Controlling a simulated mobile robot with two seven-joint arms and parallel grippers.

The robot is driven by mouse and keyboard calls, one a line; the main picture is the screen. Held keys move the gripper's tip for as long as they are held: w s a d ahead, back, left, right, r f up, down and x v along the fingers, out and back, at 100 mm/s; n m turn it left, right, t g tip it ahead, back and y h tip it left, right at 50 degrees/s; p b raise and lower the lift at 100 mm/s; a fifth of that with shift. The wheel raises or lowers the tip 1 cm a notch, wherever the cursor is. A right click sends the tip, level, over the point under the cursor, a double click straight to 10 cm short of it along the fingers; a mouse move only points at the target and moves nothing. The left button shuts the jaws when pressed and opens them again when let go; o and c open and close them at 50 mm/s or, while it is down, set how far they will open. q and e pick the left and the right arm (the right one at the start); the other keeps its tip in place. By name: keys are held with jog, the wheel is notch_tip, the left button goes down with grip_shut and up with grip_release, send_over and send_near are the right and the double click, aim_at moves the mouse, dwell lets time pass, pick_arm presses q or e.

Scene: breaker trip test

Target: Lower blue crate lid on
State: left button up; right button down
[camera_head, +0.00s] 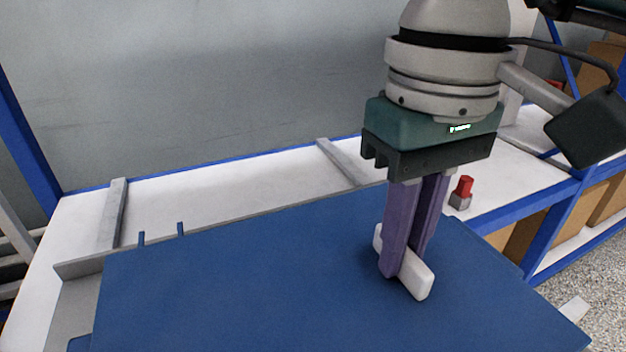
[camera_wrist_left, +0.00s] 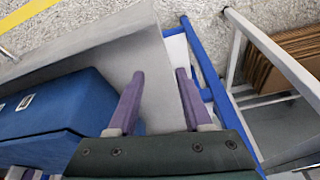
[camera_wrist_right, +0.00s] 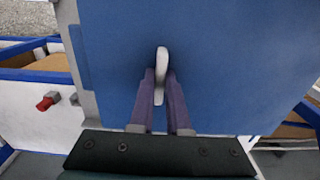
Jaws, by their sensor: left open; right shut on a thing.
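The blue lid (camera_head: 250,265) is a wide flat panel filling the lower part of the head view, with a white handle (camera_head: 416,281) on top. It also fills much of the right wrist view (camera_wrist_right: 215,60). My right gripper (camera_head: 403,270) points down and its purple fingers are shut on the white handle (camera_wrist_right: 161,65). My left gripper (camera_wrist_left: 160,80) is open and empty, seen only in its wrist view. There the blue crate (camera_wrist_left: 45,115) with metal latches lies to its left, beside a grey wall. What lies under the lid is mostly hidden in the head view.
A white bench top (camera_head: 230,185) with blue edges and grey rails (camera_head: 118,212) lies behind the lid. A red button (camera_head: 464,187) on a grey base stands right of the gripper. Cardboard boxes (camera_wrist_left: 290,60) sit on a rack.

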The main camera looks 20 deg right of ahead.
jog(key=c, duration=0.8)
grip_release()
pick_arm(q)
notch_tip(320, 180, up, 2)
jog(key=shift+d+r+p, duration=0.1)
jog(key=shift+p, duration=0.95)
pick_arm(e)
notch_tip(320, 180, up, 10)
